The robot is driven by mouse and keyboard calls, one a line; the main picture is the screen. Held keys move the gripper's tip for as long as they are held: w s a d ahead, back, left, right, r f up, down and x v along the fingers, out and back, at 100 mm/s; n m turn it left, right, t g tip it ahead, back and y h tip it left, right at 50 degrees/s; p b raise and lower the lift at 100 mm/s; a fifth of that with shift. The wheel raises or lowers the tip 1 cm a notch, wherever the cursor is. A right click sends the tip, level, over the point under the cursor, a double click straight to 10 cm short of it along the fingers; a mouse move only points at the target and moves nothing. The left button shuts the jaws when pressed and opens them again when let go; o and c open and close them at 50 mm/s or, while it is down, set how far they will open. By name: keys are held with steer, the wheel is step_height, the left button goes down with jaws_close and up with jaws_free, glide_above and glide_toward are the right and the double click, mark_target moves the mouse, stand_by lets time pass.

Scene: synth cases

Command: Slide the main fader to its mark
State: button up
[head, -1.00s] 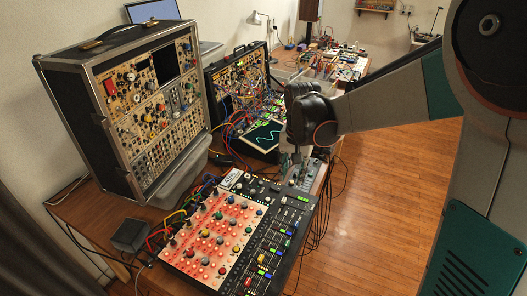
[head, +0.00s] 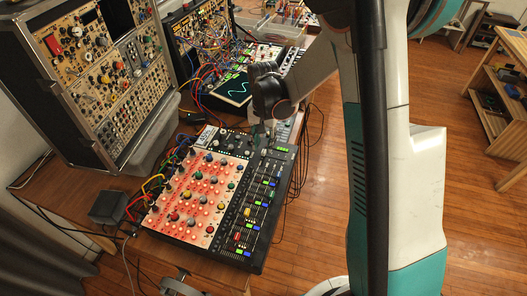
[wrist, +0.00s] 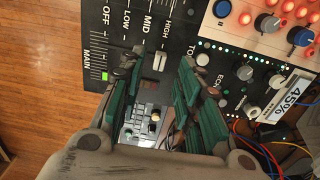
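The mixer (head: 262,190) lies on the table, with rows of knobs and a dark strip of coloured faders. My gripper (head: 263,137) is over its far right end. In the wrist view, my gripper (wrist: 157,85) is open, with its green-padded fingers apart and nothing held between them. A MAIN label (wrist: 88,57) with tick lines and a lit green patch (wrist: 104,75) are left of the fingers. A pale fader cap (wrist: 160,61) shows just beyond the gap between the fingertips. I cannot tell if this is the main fader, or where its mark is.
A small screen reading 45% (wrist: 291,98) is at the right, near loose cables. A grey device (wrist: 148,118) shows through the finger gap. A tall synth case (head: 85,85) and a scope screen (head: 234,90) stand behind the mixer. Wooden floor (head: 310,225) lies to the right.

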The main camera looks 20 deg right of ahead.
mark_target(264, 151)
steer(key=shift+f+b, duration=0.45)
steer(key=shift+f, duration=1.3)
jaws_close()
